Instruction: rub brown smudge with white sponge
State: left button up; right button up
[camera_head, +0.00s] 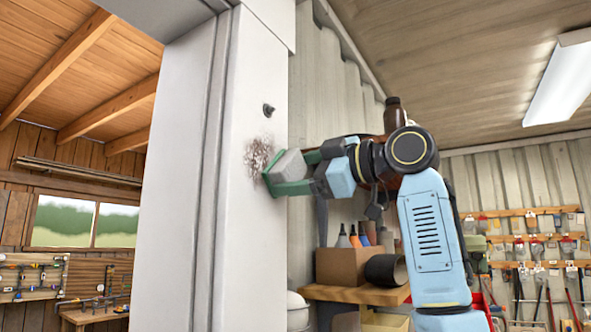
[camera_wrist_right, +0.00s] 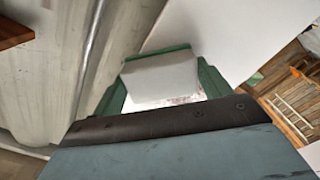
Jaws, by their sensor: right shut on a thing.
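The brown smudge (camera_head: 258,155) is a speckled patch on the face of a white post (camera_head: 262,85). My right gripper (camera_head: 282,176) has green fingers shut on the white sponge (camera_head: 291,165), at the lower right of the smudge. The sponge is close to the post face; I cannot tell whether it touches. In the right wrist view the sponge (camera_wrist_right: 162,82) sits between the green fingers (camera_wrist_right: 165,75), with a bit of the reddish-brown smudge (camera_wrist_right: 182,99) showing just beyond its edge. My left gripper is not in view.
A dark knob (camera_head: 268,110) sticks out of the post above the smudge. A wooden shelf (camera_head: 358,294) with a cardboard box (camera_head: 342,266) and several bottles stands below my right arm. Tools hang on the far right wall (camera_head: 535,245). A workbench (camera_head: 95,315) is at left.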

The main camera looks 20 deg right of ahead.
aim_at(297, 152)
jog(key=shift+r, duration=0.95)
jog(key=shift+s+a+b, duration=0.4)
jog(key=shift+s+a, duration=0.35)
jog(key=shift+a, duration=0.2)
jog(key=shift+s+a+b, duration=0.35)
jog(key=shift+s+a, duration=0.35)
jog(key=shift+a, duration=0.25)
jog(key=shift+s+a+b, duration=0.25)
jog(key=shift+s+a, duration=0.55)
jog(key=shift+a, duration=0.25)
jog(key=shift+s+a+b, duration=0.25)
jog(key=shift+s+a, duration=0.5)
jog(key=shift+a, duration=0.25)
jog(key=shift+s+a, duration=0.1)
notch_tip(297, 152, up, 2)
jog(key=shift+r+p, duration=0.1)
jog(key=shift+p, duration=0.95)
jog(key=shift+w+d, duration=0.55)
jog(key=shift+d, duration=0.15)
jog(key=shift+w+d, duration=0.85)
jog(key=shift+d, duration=0.25)
jog(key=shift+w+d, duration=0.9)
jog(key=shift+d, duration=0.25)
jog(key=shift+w+d, duration=0.85)
jog(key=shift+d, duration=0.25)
jog(key=shift+s, duration=0.1)
